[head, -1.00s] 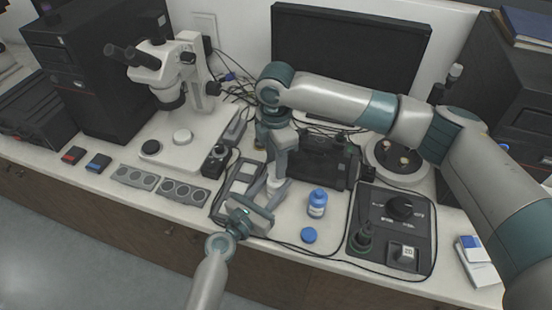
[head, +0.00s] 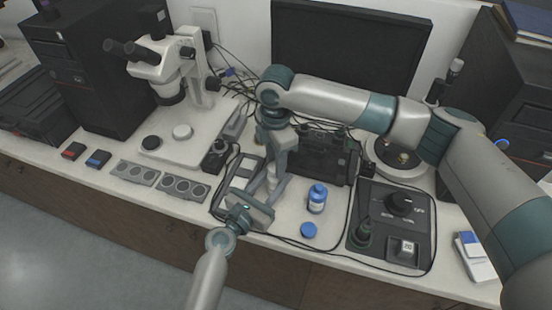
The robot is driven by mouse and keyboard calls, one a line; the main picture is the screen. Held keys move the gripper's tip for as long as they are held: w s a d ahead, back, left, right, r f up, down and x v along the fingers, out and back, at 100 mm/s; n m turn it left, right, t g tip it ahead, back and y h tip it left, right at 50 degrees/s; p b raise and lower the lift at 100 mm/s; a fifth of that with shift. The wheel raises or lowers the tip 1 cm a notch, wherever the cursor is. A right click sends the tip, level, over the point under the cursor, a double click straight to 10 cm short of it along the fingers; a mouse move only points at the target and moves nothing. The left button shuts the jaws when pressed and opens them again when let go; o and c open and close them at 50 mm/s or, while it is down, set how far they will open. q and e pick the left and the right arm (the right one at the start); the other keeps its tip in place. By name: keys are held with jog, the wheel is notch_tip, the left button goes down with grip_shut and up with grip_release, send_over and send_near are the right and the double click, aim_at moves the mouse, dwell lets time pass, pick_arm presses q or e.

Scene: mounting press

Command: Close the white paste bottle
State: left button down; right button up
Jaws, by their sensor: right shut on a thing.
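A small white object (head: 271,184), which looks like the white paste bottle, stands between my two grippers and is mostly hidden by their fingers. My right gripper (head: 275,170) reaches down over it from above and is shut on its upper part. I cannot tell whether it holds the cap or the bottle itself. My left gripper (head: 266,195) comes in from the front, low over the bench, with its fingers beside the white object. Whether its fingers touch the object is hidden.
A black control box (head: 391,225) is further right, a microscope (head: 170,75) at left. Cables cross the bench.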

jog(key=shift+f, duration=0.55)
dwell(0.9)
